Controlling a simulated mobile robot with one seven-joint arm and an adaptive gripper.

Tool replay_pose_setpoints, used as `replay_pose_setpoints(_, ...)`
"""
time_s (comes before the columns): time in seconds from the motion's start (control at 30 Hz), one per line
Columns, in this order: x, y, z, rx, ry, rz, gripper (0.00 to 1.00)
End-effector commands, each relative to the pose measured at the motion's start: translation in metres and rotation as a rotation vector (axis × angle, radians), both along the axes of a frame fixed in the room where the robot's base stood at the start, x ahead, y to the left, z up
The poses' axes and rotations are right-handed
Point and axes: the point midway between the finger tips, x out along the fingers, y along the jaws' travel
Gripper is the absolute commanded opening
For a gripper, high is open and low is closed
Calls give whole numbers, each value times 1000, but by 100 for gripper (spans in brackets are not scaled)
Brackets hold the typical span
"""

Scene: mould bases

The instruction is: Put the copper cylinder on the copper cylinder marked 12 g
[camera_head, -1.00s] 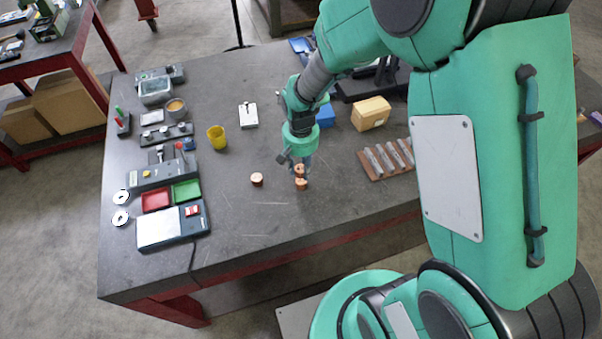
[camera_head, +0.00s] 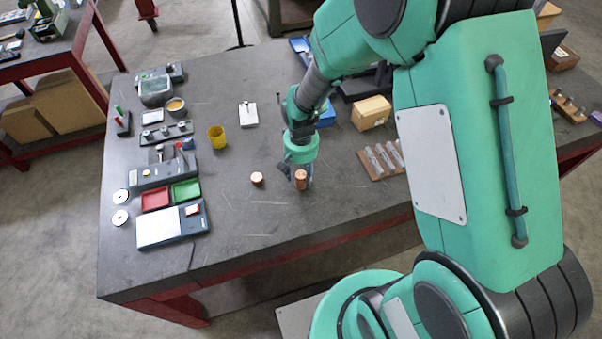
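A small copper cylinder (camera_head: 257,179) stands alone on the dark table. To its right is a taller copper shape (camera_head: 301,181), which looks like one copper cylinder upright on another, lined up. The seam and any 12 g marking are too small to read. My gripper (camera_head: 301,179) points down at this copper shape, with grey finger parts low beside and behind it. Whether the fingers still press on the copper or stand apart from it is too small to tell.
A yellow cup (camera_head: 217,137), a white-topped scale (camera_head: 172,227) and red (camera_head: 156,198) and green (camera_head: 187,191) trays are to the left. A wooden block (camera_head: 371,112) and a rack of metal pieces (camera_head: 382,160) are to the right. The table front is clear.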

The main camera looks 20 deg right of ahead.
Motion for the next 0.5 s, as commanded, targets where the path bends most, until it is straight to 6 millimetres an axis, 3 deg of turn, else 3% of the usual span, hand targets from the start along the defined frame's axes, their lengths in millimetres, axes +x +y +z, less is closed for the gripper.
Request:
replay_pose_setpoints(0.27, 0, 0, 3, 0, 0, 0, 49)
replay_pose_setpoints(0.5, 1, 0, 23, 0, -2, 0, 49)
